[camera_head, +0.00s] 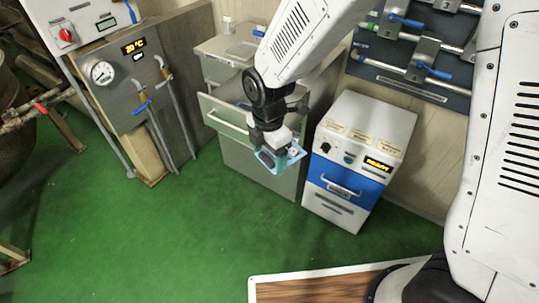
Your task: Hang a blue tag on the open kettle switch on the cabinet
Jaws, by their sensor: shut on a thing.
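My gripper (277,154) is shut on a light-blue, flat thing that looks like the blue tag (266,159). It is held in the air in front of the grey drawer unit, left of the white and blue machine; the fingers hide part of it. A light-grey cabinet (93,22) at the upper left carries a red rotary switch (67,36), apart from my gripper. Whether this is the kettle switch, and how it is set, is too small to tell.
A drawer (225,113) of the grey unit stands open behind my gripper. The white and blue machine (358,150) reads READY. A grey panel (150,85) has a gauge, a display and pipes. A kettle (22,125) is at the left edge. The green floor (160,235) is clear.

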